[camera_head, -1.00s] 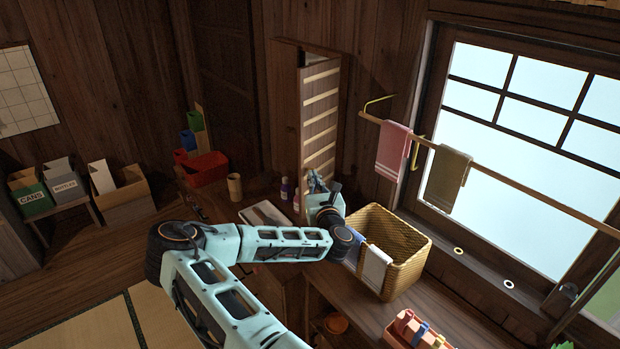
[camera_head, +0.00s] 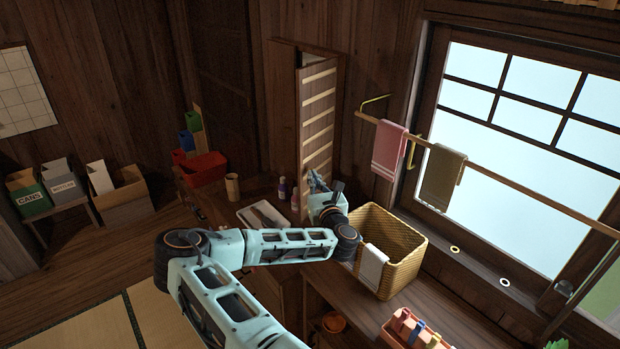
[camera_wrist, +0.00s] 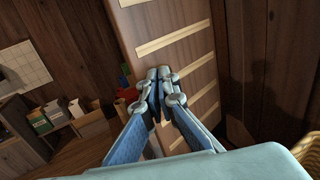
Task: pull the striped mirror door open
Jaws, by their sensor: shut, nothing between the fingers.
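The striped door (camera_head: 320,118) is a tall dark wood panel with pale horizontal strips. It stands swung out at an angle from its cabinet frame (camera_head: 285,100) on the wooden wall. In the wrist view the striped face (camera_wrist: 180,35) fills the middle, directly behind the fingers. My gripper (camera_head: 317,180) is at the door's lower part, and its closed fingertips (camera_wrist: 162,76) are together with nothing between them. They overlap the striped face in the picture; I cannot tell whether they touch it. No mirror surface is visible from here.
A wicker basket (camera_head: 420,262) with a white cloth (camera_head: 372,264) stands right of my gripper. Small bottles (camera_head: 283,188), a pale tray (camera_head: 250,220) and a brown cup (camera_head: 232,187) are on the counter to its left. A towel rail (camera_head: 500,175) runs along the window.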

